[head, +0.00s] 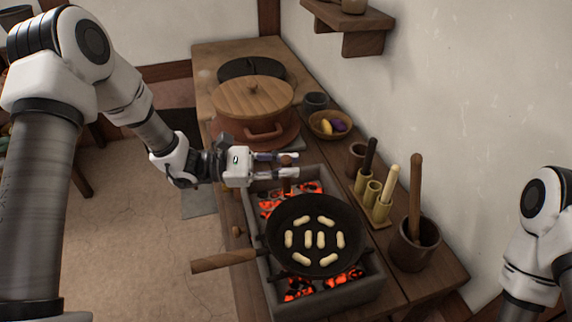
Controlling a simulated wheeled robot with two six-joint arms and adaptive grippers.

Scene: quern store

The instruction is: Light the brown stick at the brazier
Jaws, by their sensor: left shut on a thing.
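The brazier (338,303) is a grey stone trough of glowing orange coals on the wooden counter. My left gripper (288,165) is over the brazier's far end and shut on a short brown stick (287,184). The stick is roughly upright, and its lower end points down at the far coals (305,187). Much of the stick is hidden by the fingers. I cannot tell whether its tip touches the coals, and no flame shows on it. My right gripper is out of view; only part of that arm shows at the right edge.
A black pan (318,262) with several pale pieces covers the brazier's middle, its handle (224,260) reaching left. A stick holder (381,212) with a black and a cream stick, and a mortar (413,254) with pestle, stand right. A lidded pot (252,104) stands behind.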

